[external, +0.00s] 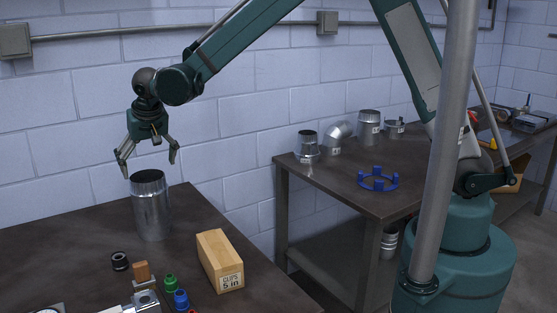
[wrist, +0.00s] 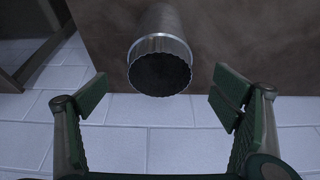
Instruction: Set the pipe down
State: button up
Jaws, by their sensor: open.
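The pipe (external: 150,208) is a shiny metal cylinder with a crimped rim and a dark open top. It stands upright on the dark near table (external: 70,248), close to its back edge. In the wrist view the pipe (wrist: 160,50) shows its crimped rim and dark mouth between and beyond the fingers. My gripper (external: 147,165) is open and empty, pointing down just above the pipe's top, with a gap between them. In the wrist view my gripper (wrist: 160,115) has its fingers wide apart, one on each side, not touching the pipe.
A wooden box (external: 220,260) labelled clips stands right of the pipe. A black ring (external: 120,261), green piece (external: 170,283) and blue piece (external: 181,299) lie in front. The far table (external: 330,172) holds metal fittings and a blue pegged ring (external: 378,180). A grey post (external: 447,150) stands at right.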

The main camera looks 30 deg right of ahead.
jog(key=shift+d, duration=0.1)
jog(key=s+d+r, duration=0.2)
jog(key=d+r, duration=0.3)
jog(key=d, duration=0.6)
jog(key=s+d+r, duration=0.3)
jog(key=d+r, duration=0.3)
jog(key=d, duration=0.4)
jog(key=s+d+r, duration=0.2)
jog(key=d+r, duration=0.3)
jog(key=d, duration=0.6)
jog(key=s+d+f+t, duration=0.1)
jog(key=s+d+t, duration=0.1)
jog(key=s+d, duration=2.1)
jog(key=shift+d+t, duration=0.4)
